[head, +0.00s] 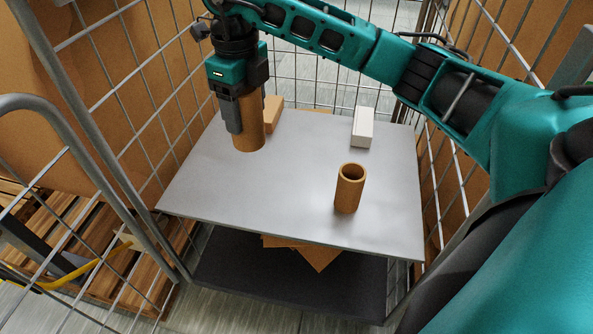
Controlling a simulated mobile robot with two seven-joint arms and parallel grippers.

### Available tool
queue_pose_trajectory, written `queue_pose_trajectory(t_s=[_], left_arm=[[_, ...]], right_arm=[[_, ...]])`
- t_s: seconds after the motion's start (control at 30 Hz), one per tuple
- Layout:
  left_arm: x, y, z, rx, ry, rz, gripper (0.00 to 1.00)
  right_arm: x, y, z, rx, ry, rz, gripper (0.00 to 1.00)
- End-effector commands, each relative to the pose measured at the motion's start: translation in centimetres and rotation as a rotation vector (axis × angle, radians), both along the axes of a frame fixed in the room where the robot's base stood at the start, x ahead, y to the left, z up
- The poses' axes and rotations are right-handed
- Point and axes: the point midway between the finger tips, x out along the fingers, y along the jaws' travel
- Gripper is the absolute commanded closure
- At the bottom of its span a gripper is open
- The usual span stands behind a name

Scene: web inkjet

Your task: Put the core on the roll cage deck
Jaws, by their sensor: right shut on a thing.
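The roll cage deck (290,190) is a flat grey panel between wire mesh sides. My right gripper (244,110) reaches in from the right and points down over the deck's back left part. It is shut on a brown cardboard core (250,135), a tube held upright. The core's lower end is at or just above the deck; I cannot tell if it touches. Its upper end is hidden by the gripper. A second brown core (348,190) stands upright on the deck, right of centre near the front, with its open top showing. My left gripper is not in view.
A small brown box (273,113) stands on the deck just behind the held core. A white box (362,127) stands at the back right. A dark lower shelf (290,285) holds flat cardboard. Cage mesh closes in left, right and back. The deck's middle and front left are clear.

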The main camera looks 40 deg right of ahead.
Motion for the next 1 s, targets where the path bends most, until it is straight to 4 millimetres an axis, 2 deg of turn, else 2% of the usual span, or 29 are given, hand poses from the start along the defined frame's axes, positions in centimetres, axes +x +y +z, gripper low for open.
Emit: queue_pose_trajectory(t_s=[0.03, 0.2, 0.43, 0.67, 0.77, 1.0], left_arm=[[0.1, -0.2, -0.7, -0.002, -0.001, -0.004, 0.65], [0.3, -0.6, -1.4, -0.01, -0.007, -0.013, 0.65], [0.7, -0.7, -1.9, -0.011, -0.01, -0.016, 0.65], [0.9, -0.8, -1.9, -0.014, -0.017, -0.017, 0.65], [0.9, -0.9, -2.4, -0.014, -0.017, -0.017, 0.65], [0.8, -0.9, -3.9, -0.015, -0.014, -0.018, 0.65]], right_arm=[[0.1, -1.0, -0.8, 0.0, 0.002, -0.133, 0.66], [0.3, -3.8, -1.4, 0.002, 0.004, -0.552, 0.66], [0.4, -6.4, -1.8, 0.003, 0.007, -0.947, 0.66], [0.4, -7.4, -2.3, 0.001, 0.009, -1.101, 0.66], [0.3, -7.4, -4.0, 0.0, 0.012, -1.11, 0.66], [0.2, -7.4, -10.5, 0.0, 0.012, -1.107, 0.66]])
